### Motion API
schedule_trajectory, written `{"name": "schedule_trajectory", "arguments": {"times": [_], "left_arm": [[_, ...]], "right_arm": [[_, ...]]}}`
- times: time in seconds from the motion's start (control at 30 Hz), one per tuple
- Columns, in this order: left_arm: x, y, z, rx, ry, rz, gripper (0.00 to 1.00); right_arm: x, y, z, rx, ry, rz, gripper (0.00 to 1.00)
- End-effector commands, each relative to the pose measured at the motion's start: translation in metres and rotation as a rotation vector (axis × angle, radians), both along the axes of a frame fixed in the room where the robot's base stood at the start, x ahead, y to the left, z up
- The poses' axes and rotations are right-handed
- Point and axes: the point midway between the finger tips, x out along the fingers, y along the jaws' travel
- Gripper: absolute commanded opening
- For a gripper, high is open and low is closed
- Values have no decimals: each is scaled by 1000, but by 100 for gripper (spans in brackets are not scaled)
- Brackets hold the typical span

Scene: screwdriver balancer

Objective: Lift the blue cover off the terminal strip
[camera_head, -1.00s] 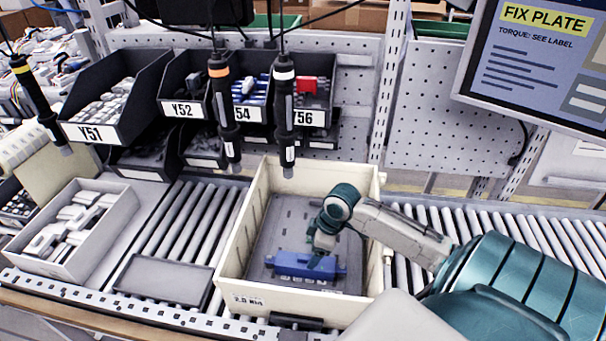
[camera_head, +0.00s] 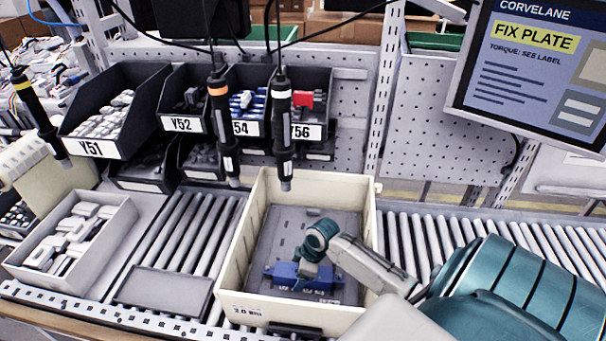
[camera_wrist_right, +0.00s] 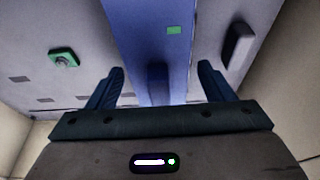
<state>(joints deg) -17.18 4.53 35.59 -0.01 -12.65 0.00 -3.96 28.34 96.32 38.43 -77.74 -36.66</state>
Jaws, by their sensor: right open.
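The blue cover (camera_head: 284,271) lies on a grey plate (camera_head: 268,232) inside the cream bin. Any terminal strip beneath it is hidden. My right gripper (camera_head: 307,270) points down at the cover's middle and partly hides it. In the right wrist view the blue cover (camera_wrist_right: 150,30) runs up the middle, with a darker raised grip on it. The open fingers of my right gripper (camera_wrist_right: 160,73) stand on either side of that grip, with gaps showing on both sides. My left gripper is not in view.
The cream bin (camera_head: 229,275) has raised walls around the plate and stands on a roller conveyor (camera_head: 445,230). Three screwdrivers hang behind it, one close to the bin's back wall (camera_head: 283,150). A box of white parts (camera_head: 120,228) stands at left.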

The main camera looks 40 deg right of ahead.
Motion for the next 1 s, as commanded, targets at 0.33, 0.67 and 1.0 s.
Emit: {"name": "schedule_trajectory", "arguments": {"times": [0.33, 0.67, 1.0], "left_arm": [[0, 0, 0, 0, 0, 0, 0], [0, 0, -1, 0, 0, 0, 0], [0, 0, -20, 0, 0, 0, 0]], "right_arm": [[0, 0, 0, 0, 0, 0, 29], [0, 0, 2, 0, -1, 0, 12], [1, -1, 56, -4, -7, 3, 12]]}}
